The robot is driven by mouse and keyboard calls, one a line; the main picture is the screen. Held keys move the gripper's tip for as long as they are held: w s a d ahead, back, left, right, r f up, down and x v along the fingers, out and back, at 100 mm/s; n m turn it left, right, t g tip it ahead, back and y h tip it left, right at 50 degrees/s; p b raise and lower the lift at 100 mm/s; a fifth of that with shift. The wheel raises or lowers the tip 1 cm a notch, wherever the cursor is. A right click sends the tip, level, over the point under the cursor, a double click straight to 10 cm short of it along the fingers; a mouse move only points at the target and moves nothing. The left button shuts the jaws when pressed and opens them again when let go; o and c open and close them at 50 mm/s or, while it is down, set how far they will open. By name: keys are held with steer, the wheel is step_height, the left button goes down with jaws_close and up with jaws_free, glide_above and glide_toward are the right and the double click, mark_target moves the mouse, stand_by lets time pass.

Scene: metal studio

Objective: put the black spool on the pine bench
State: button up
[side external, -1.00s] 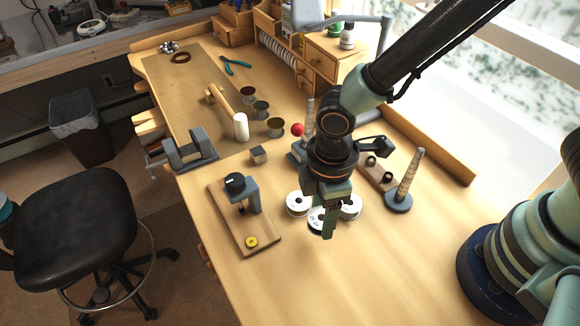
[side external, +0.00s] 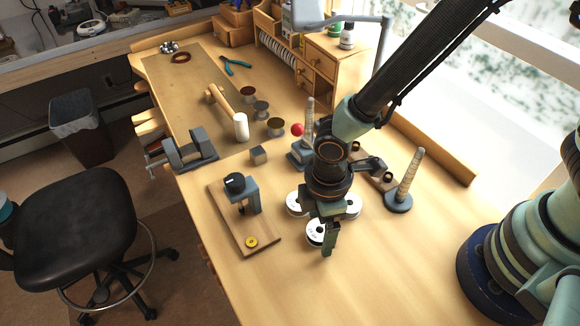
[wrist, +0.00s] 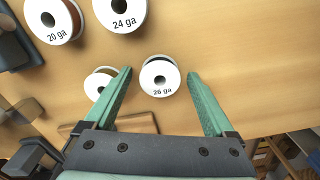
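The black spool, with white flanges, a "26 ga" label and a dark rim of wire (wrist: 159,75), lies between my fingertips in the wrist view. In the side external view it is the front white-flanged spool (side external: 315,233), beside my fingers. My gripper (wrist: 159,72) is open, with a narrow gap between the spool and each finger; it points down in the side external view (side external: 327,250). The pine bench (side external: 340,290) is the light wood top below. Whether the spool rests fully on the wood is hard to tell.
Two other white spools (side external: 296,204) (side external: 352,206) stand just behind. The bench front is clear.

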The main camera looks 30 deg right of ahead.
step_height(320, 180, up, 12)
steer(key=w+d+r+m+t, duration=0.1)
steer(key=d+r+m, duration=0.3)
steer(key=d, duration=0.4)
steer(key=w+d+r+m+t, duration=0.1)
steer(key=d+r+m+t, duration=0.1)
steer(key=d+r+m, duration=0.2)
steer(key=w+d+r+m+t, duration=0.1)
steer(key=d+r+m, duration=0.3)
steer(key=d, duration=0.7)
steer(key=shift+w+d+r+m+t, duration=0.3)
steer(key=shift+m+t, duration=0.5)
steer(key=shift+m, duration=0.4)
